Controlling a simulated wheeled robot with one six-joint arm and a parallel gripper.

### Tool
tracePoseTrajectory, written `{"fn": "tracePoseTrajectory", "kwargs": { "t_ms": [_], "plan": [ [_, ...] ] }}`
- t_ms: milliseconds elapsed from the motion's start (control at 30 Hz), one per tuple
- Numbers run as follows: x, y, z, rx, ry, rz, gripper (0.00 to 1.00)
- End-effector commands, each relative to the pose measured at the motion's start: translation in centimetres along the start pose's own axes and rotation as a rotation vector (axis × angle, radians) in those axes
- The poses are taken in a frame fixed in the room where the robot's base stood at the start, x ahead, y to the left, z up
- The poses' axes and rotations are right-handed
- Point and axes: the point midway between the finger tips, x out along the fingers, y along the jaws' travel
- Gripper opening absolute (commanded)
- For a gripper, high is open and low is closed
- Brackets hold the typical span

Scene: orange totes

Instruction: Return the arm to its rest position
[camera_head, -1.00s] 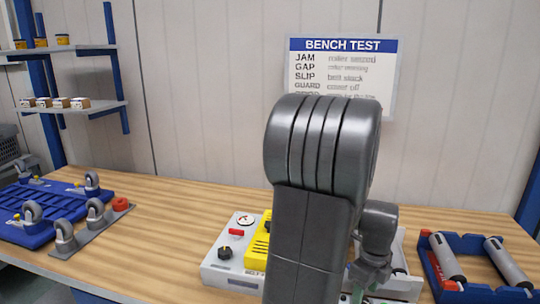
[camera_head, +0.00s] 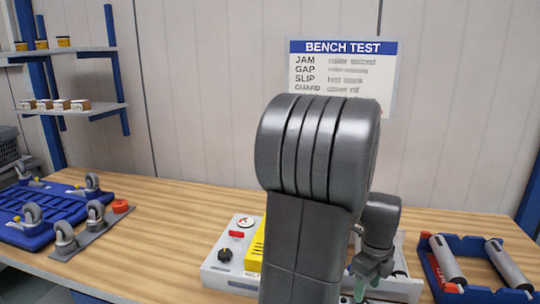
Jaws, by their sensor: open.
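My arm (camera_head: 318,150) rises large in the middle of the view, bent at a thick dark grey joint. My gripper (camera_head: 360,286) shows behind it to the right, pointing down with greenish fingers over the white test unit (camera_head: 398,287) on the bench. The fingers are small and partly hidden, and I cannot tell whether they touch anything. I see nothing held in them.
The wooden bench (camera_head: 165,225) carries a control box (camera_head: 228,265) with a yellow part (camera_head: 254,255), partly hidden by my arm. A blue tray (camera_head: 432,275) with grey rollers is right. A blue caster base (camera_head: 35,230) is left. A sign (camera_head: 345,75) hangs behind.

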Motion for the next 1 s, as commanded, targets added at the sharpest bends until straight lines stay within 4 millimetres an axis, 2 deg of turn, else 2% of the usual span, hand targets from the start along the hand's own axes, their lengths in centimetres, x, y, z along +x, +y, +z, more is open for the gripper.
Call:
{"fn": "tracePoseTrajectory", "kwargs": {
  "t_ms": [33,233,1000],
  "plan": [
    [1.2,0.1,0.0,0.0,0.003,0.006,0.51],
    [5.2,0.1,-0.1,0.0,0.003,0.006,0.51],
    [5.0,0.0,0.0,-0.613,0.0,0.001,0.51]
  ]
}}
